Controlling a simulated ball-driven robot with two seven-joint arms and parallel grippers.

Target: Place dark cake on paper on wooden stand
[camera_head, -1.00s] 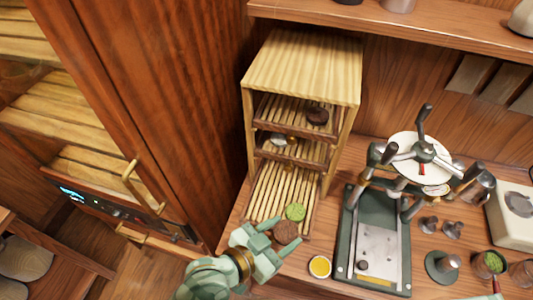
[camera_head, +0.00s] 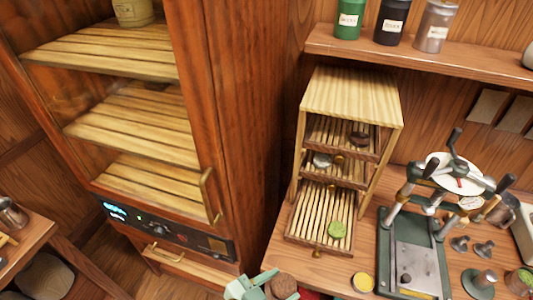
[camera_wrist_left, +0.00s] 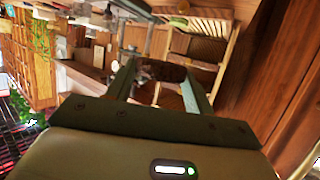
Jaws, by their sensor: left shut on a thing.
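My left gripper (camera_head: 264,287) is at the bottom edge of the head view, partly cut off. It is shut on a round brown cake (camera_head: 284,285), held in front of and below the wooden stand's lowest tray. The left wrist view shows the cake as a dark shape (camera_wrist_left: 162,71) between the two fingers. The slatted wooden stand (camera_head: 352,88) stands on the counter. Its lowest tray (camera_head: 306,213) is pulled out and bears a green cake (camera_head: 337,229). A very dark cake (camera_head: 359,138) lies on the upper tray, a pale one (camera_head: 322,160) on the middle tray. My right gripper is not in view.
A press (camera_head: 415,262) stands right of the stand, with a small yellow dish (camera_head: 363,282) between them. A tall wooden cabinet (camera_head: 240,130) with slatted shelves rises on the left. A shelf with jars (camera_head: 391,24) runs above the counter.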

